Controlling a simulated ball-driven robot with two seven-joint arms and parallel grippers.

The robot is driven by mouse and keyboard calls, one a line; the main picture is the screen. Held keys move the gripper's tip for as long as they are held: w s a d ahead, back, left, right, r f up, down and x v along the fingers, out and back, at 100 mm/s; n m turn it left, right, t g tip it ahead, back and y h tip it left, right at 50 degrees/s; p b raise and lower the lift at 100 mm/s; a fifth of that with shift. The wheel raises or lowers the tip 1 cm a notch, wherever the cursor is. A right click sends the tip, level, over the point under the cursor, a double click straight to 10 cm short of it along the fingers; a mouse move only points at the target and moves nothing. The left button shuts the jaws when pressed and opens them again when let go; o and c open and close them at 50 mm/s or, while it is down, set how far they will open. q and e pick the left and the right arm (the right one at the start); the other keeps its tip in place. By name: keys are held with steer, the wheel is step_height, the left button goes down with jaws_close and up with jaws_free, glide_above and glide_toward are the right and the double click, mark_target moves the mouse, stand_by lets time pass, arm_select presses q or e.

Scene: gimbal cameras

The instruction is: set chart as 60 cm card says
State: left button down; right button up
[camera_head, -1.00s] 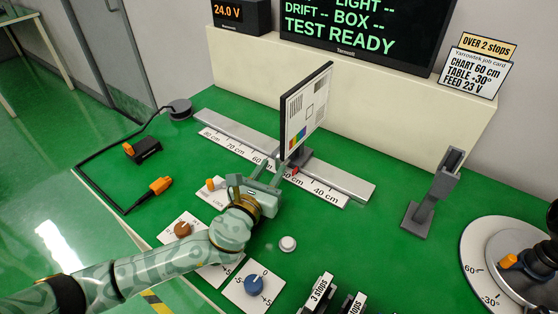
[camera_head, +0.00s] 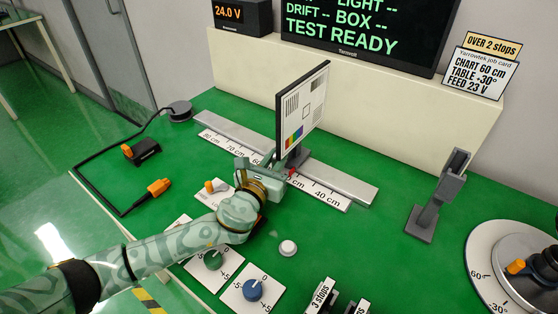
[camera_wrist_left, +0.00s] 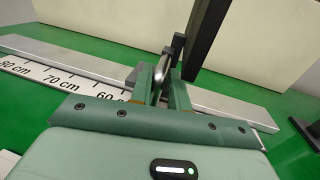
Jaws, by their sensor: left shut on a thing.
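The test chart (camera_head: 306,108), a black-framed upright panel with grey and colour patches, stands on a carriage on the grey rail (camera_head: 340,181). A red pointer (camera_head: 292,172) at the carriage foot is near a partly hidden scale label, between 60 and 40 cm. My left gripper (camera_head: 281,163) is at the carriage, below the chart. In the left wrist view its fingers (camera_wrist_left: 165,84) are shut on a slim upright part of the chart carriage (camera_wrist_left: 178,48). The job card (camera_head: 480,75) reads chart 60 cm, table +30°, feed 23 V. My right gripper is not in view.
A supply box (camera_head: 240,14) shows 24.0 V. The monitor (camera_head: 365,30) reads TEST READY. A grey stand (camera_head: 438,195) and a turntable (camera_head: 480,255) stand at the right. Green (camera_head: 213,259) and blue (camera_head: 253,290) knobs and a white button (camera_head: 288,248) lie near my arm.

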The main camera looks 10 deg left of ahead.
arm_select(q)
steer(key=w+a, duration=0.1)
steer(key=a, duration=0.1)
steer(key=w+a, duration=0.1)
steer(key=a, duration=0.2)
steer(key=w+a+b, duration=0.1)
steer(key=a, duration=0.2)
steer(key=shift+w+a, duration=0.25)
steer(key=c, duration=1.5)
jaws_free()
steer(key=s+a+p, duration=0.1)
steer(key=s, duration=0.4)
steer(key=s+a+p, duration=0.1)
steer(key=s, duration=0.4)
steer(key=s+a+p, duration=0.1)
steer(key=s, duration=0.5)
steer(key=shift+p, duration=0.35)
